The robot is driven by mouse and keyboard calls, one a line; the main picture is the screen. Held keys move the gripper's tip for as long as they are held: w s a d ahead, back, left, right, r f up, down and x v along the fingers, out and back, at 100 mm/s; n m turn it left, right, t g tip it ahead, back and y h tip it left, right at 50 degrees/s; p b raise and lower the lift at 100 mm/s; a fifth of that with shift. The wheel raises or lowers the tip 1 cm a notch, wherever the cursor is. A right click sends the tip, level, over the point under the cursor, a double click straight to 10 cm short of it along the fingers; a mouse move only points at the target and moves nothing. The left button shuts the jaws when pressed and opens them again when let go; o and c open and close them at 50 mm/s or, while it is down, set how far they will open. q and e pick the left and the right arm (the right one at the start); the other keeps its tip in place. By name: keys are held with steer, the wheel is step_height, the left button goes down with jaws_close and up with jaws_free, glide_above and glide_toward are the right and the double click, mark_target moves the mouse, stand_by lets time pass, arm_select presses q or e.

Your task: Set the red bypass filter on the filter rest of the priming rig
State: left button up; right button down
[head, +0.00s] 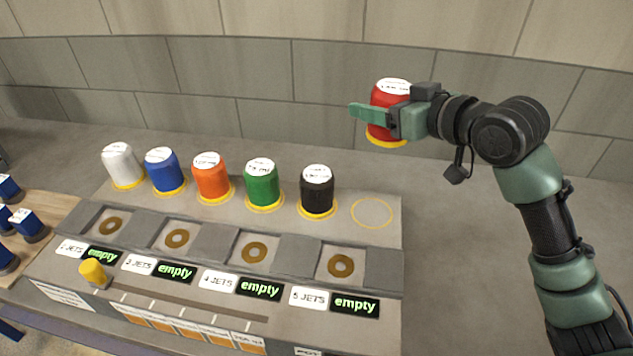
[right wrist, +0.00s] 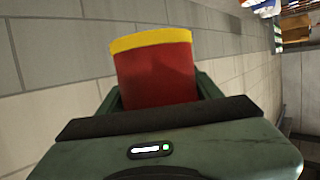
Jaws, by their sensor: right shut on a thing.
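My right gripper (head: 378,112) is shut on the red bypass filter (head: 386,94), which has a white labelled top and a yellow lower rim. It holds the filter upright in the air, above and behind the right end of the rig (head: 290,318). In the right wrist view the red filter (right wrist: 157,75) sits between the fingers with its yellow rim at the far end. An empty yellow ring (head: 372,212) is marked on the back ledge of the rig. I cannot tell for sure which part is the filter rest. My left gripper is out of view.
White (head: 121,165), blue (head: 163,171), orange (head: 211,178), green (head: 262,184) and black (head: 317,190) filters line the back ledge. Before them are bays with brass rings (head: 341,266) and "empty" displays (head: 355,305). A yellow knob (head: 94,273) stands in front.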

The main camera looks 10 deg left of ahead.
steer(key=shift+s+a+f, duration=0.15)
steer(key=shift+f, duration=0.1)
step_height(320, 180, down, 14)
steer(key=shift+f+p, duration=0.2)
steer(key=shift+p, duration=0.9)
step_height(320, 180, down, 4)
steer(key=shift+f, duration=0.4)
steer(key=c, duration=0.7)
jaws_free()
steer(key=shift+f, duration=0.25)
steer(key=o, duration=0.4)
steer(key=shift+s, duration=0.1)
